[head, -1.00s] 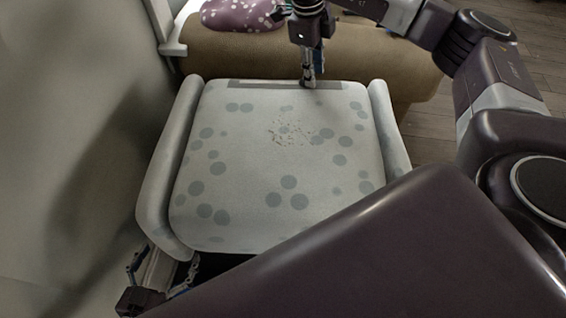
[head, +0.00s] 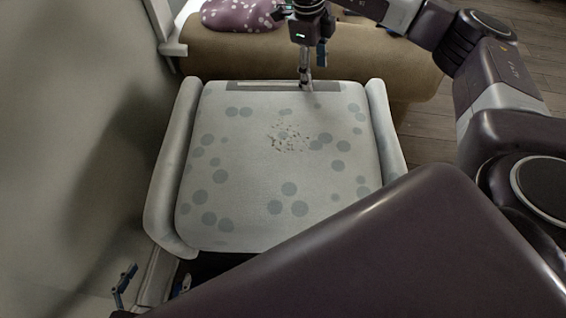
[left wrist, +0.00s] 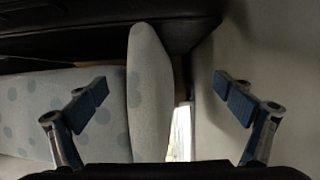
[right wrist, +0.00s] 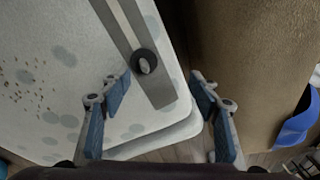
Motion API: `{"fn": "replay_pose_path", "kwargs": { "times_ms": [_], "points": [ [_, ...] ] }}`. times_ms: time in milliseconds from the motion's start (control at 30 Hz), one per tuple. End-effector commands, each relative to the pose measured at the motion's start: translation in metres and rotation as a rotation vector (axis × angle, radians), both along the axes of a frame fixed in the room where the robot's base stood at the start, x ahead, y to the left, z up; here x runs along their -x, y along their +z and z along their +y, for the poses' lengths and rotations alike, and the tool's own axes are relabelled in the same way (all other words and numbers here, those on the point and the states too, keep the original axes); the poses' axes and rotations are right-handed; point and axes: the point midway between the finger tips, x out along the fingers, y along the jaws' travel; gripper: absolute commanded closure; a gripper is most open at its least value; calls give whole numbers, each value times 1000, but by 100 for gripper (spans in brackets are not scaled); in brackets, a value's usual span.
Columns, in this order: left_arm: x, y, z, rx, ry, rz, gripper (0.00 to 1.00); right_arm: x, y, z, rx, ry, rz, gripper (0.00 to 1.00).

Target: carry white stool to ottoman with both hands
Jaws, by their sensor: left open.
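The white stool (head: 265,180) has grey dots, a padded roll along each side and a grey strip at its far edge. It also shows in the left wrist view (left wrist: 148,95) and right wrist view (right wrist: 60,75). The tan ottoman (head: 235,58) lies just beyond it, and at right in the right wrist view (right wrist: 255,60). My left gripper (head: 152,283) is open at the near left corner, its fingers either side of the side roll, apart from it. My right gripper (head: 306,84) is at the far edge; its fingers (right wrist: 160,95) are spread around the stool's edge.
Small crumbs (head: 288,138) lie on the stool seat. A purple dotted cushion (head: 240,14) rests on the ottoman. A pale wall (head: 70,130) runs close along the left. Wooden floor (head: 430,125) shows at the right. A blue object (right wrist: 297,122) is beside the ottoman.

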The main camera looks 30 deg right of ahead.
Motion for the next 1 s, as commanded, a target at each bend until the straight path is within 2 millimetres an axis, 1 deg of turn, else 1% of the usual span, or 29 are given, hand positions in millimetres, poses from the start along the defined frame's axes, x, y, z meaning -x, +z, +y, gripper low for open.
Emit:
{"fn": "replay_pose_path", "kwargs": {
  "times_ms": [267, 367, 467, 700, 800, 900, 1000],
  "points": [
    [0, 0, 0, 0, 0, 0, 5, 1, 0, 1, -1, 2, 2, 41],
    [0, 0, 0, 0, 0, 0, 5, 0, 6, 2, -1, 2, 2, 41],
    [0, 0, 0, 0, 0, 0, 5, 0, 21, 5, -1, 2, -1, 41],
    [0, 0, 0, 0, 0, 0, 5, 0, 73, 14, -1, 3, -1, 41],
    [0, 0, 0, 0, 0, 0, 5, 0, 92, 18, -1, 4, 0, 41],
    [0, 0, 0, 0, 0, 0, 5, 0, 106, 19, 1, 3, 1, 41],
    [0, 0, 0, 0, 0, 0, 5, 1, 113, 21, 0, 3, 3, 41]
  ]
}}
